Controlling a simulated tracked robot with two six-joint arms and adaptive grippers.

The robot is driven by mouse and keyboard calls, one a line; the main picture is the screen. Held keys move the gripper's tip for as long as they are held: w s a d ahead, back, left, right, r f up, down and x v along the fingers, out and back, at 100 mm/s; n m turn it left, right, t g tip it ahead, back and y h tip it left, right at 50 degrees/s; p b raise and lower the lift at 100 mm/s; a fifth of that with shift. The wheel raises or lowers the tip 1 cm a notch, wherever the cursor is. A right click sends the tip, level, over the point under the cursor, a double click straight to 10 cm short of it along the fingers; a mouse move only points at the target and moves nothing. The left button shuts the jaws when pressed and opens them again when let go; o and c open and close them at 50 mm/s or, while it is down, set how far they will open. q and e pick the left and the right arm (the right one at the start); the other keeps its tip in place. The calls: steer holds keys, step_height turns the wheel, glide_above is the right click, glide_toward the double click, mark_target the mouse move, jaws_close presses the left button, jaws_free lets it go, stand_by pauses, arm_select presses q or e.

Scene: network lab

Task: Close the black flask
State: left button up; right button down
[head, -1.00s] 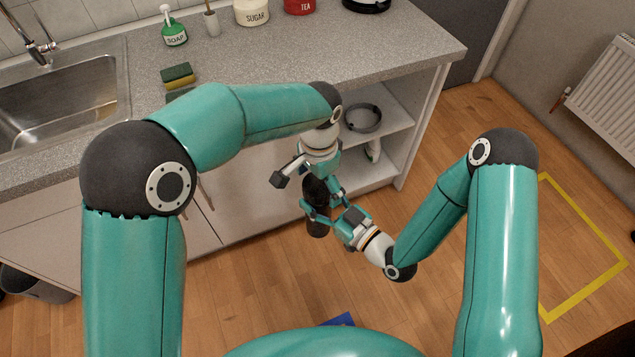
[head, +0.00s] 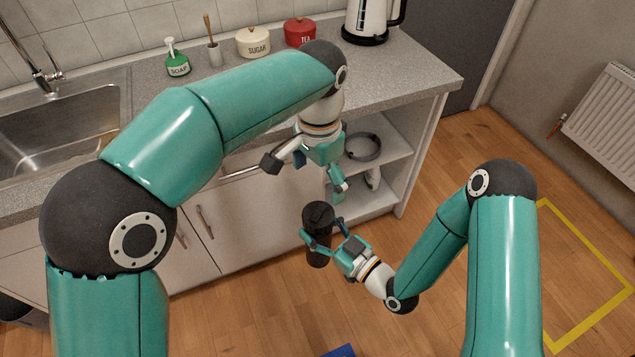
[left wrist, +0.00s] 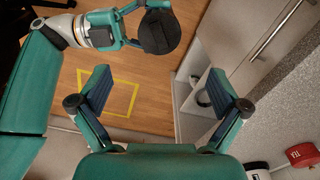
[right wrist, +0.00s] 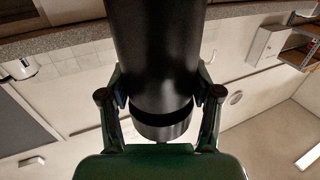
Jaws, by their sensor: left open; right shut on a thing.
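The black flask (head: 318,251) stands upright in the head view, in front of the cupboard. My right gripper (head: 323,238) is shut around its body, and the right wrist view shows the flask (right wrist: 158,45) between both fingers. A round black lid with a raised ridge (left wrist: 160,32) covers its top in the left wrist view; I cannot tell whether it is fully tightened. My left gripper (head: 306,175) is above the flask with its fingers spread and nothing between them. The left wrist view also shows the open left gripper (left wrist: 160,80), apart from the lid.
The grey counter (head: 420,85) with a sink (head: 60,120) runs behind. A soap bottle (head: 177,62), sugar pot (head: 253,42), red tea pot (head: 300,32) and kettle (head: 367,20) stand on it. Open shelves (head: 385,150) are close behind my left gripper. The floor at right is clear.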

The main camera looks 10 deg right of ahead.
stand_by(0.4)
arm_select(q)
steer(key=s+a+f+n+g+h, duration=0.1)
steer(key=a+f+n+h, duration=0.15)
steer(key=a+f, duration=0.55)
steer(key=s+a+f+n+h, duration=0.1)
steer(key=a+f+n, duration=0.25)
steer(key=f, duration=0.85)
steer(key=s+a+f+n, duration=0.2)
steer(key=s+f+n, duration=0.1)
steer(key=s+f, duration=0.4)
steer(key=s+a+f+n+t, duration=0.1)
steer(key=s+a+f+n, duration=0.2)
steer(key=s+f, duration=0.4)
steer(key=shift+s+f+n+t, duration=0.25)
steer(key=shift+s+n, duration=0.35)
steer(key=shift+s, duration=0.45)
steer(key=shift+a+h, duration=0.1)
steer(key=shift+h, duration=0.15)
